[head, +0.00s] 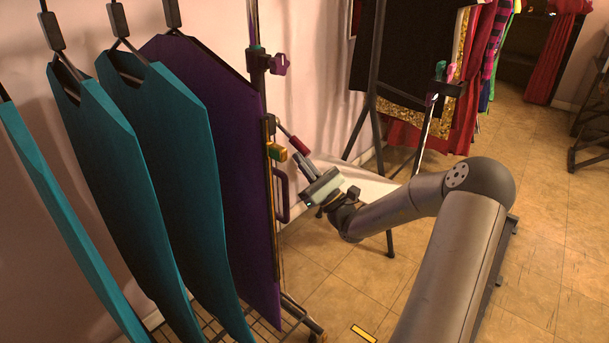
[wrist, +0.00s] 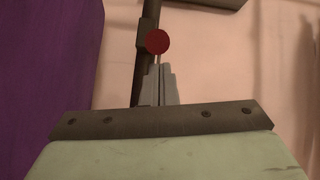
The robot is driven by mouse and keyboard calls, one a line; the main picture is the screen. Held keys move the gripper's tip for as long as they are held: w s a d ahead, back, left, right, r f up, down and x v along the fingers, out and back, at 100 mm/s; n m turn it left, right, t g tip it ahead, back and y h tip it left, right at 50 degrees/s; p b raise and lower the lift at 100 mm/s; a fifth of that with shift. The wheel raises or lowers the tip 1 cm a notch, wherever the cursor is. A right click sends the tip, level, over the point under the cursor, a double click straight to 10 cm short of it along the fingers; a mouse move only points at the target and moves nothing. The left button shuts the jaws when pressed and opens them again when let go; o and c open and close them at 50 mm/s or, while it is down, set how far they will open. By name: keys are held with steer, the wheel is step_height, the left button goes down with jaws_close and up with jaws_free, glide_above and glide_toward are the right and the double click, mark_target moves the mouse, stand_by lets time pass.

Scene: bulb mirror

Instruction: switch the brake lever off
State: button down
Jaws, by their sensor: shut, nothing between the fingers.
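The brake lever (head: 299,145) has a dark red grip on a thin rod. It slants down to the right from a dark mount on the rack's upright pole, in the head view. In the wrist view its red end (wrist: 157,41) shows as a round knob just beyond my fingertips. My gripper (head: 298,158) is shut and empty, just below the red grip in the head view. In the wrist view my gripper (wrist: 158,68) points at the knob, with the fingers together. I cannot tell whether the fingertips touch the knob.
A purple panel (head: 222,150) and teal garment-shaped panels (head: 182,130) hang close on the left. A purple clamp (head: 279,63) and a yellow-orange block (head: 276,151) sit on the pole. A clothes rack (head: 400,60) stands behind. The tiled floor (head: 540,200) is open at right.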

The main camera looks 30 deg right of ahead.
steer(key=shift+s+r, duration=0.2)
steer(key=shift+r, duration=0.1)
steer(key=shift+r+p, duration=0.15)
steer(key=shift+p, duration=0.15)
